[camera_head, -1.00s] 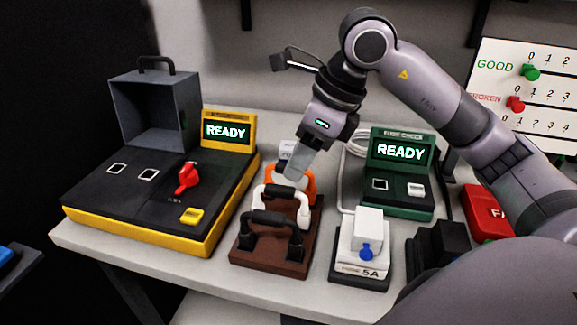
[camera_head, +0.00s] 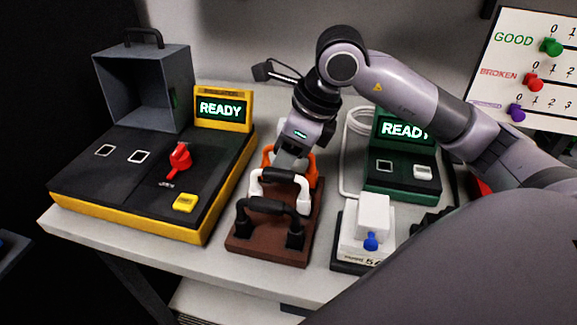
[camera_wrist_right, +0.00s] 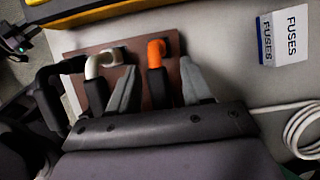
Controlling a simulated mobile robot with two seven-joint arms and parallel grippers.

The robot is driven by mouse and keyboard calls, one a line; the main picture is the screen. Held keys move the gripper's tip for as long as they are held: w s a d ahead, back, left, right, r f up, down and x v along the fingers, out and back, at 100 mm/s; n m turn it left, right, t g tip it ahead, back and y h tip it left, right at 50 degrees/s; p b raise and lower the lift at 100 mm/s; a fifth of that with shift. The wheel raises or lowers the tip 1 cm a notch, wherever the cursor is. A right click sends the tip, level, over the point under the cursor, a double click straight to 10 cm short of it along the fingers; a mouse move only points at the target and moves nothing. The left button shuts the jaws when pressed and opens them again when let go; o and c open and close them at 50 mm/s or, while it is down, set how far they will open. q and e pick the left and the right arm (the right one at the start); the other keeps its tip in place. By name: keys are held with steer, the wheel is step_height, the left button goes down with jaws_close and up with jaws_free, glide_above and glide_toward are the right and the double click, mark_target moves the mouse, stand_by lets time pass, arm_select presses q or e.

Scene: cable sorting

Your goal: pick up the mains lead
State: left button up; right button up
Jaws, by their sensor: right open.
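A brown rack (camera_head: 262,246) holds three short arched leads with black ends: a black one (camera_head: 268,207), a white one (camera_head: 258,184) and an orange one (camera_head: 312,172) at the back. None is visibly labelled as the mains lead. My right gripper (camera_head: 288,160) is down at the back of the rack, hiding part of the orange lead. In the right wrist view my right gripper (camera_wrist_right: 158,68) is open, its fingers on either side of the orange lead (camera_wrist_right: 156,52). The white lead (camera_wrist_right: 97,62) is outside the left finger. Contact cannot be told. My left gripper is not in view.
A yellow-edged tester (camera_head: 150,215) with an open lidded box stands left. A green fuse checker (camera_head: 400,180) and a white fuse block (camera_head: 373,215) stand right. A white cable coil (camera_wrist_right: 305,128) and a FUSES box (camera_wrist_right: 284,36) lie near the rack.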

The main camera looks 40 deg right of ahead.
steer(key=shift+f, duration=0.1)
jaws_close()
step_height(320, 180, up, 23)
steer(key=p, duration=0.6)
stand_by(0.5)
